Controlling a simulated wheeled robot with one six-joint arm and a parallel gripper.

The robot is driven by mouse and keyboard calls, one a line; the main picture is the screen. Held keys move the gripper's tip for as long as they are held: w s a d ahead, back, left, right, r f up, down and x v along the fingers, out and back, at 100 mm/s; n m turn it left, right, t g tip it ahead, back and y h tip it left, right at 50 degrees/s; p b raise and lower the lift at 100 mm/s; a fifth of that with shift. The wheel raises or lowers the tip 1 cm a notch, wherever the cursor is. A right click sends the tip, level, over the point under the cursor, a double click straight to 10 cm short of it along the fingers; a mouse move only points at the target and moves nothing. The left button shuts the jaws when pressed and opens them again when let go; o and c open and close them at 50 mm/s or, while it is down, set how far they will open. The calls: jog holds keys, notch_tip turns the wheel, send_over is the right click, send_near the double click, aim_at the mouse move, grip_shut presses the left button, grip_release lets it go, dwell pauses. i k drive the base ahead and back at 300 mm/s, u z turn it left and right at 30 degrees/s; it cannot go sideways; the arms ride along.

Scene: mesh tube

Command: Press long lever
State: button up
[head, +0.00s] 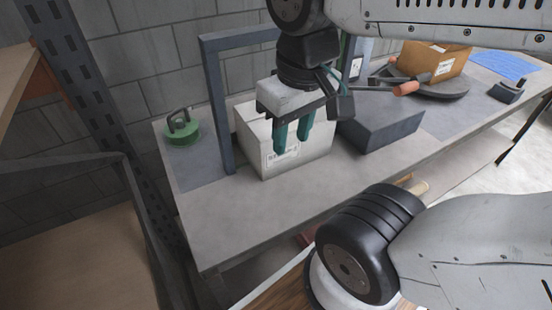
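A lever-like thin rod (375,88) with an orange grip (406,88) shows on the table, right of my gripper. It lies beside a dark rounded base (445,90). My gripper partly hides the area at its left, and I cannot tell where the rod is attached. My gripper (292,143) points down with two teal fingers, which are apart with nothing visible between them. It is in front of a white box (310,148), left of the lever; I cannot tell whether it touches the box.
A grey upright frame (217,110) stands left of the white box. A green weight-like object (183,130) sits at the table's left end. A dark grey block (385,127) is right of the box, and a cardboard box (432,60) is behind. The front of the grey table (260,210) is clear.

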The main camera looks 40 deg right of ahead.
aim_at(402, 90)
jog(key=k, duration=0.65)
jog(key=z, duration=0.35)
jog(key=i, duration=0.5)
jog(key=z, duration=0.9)
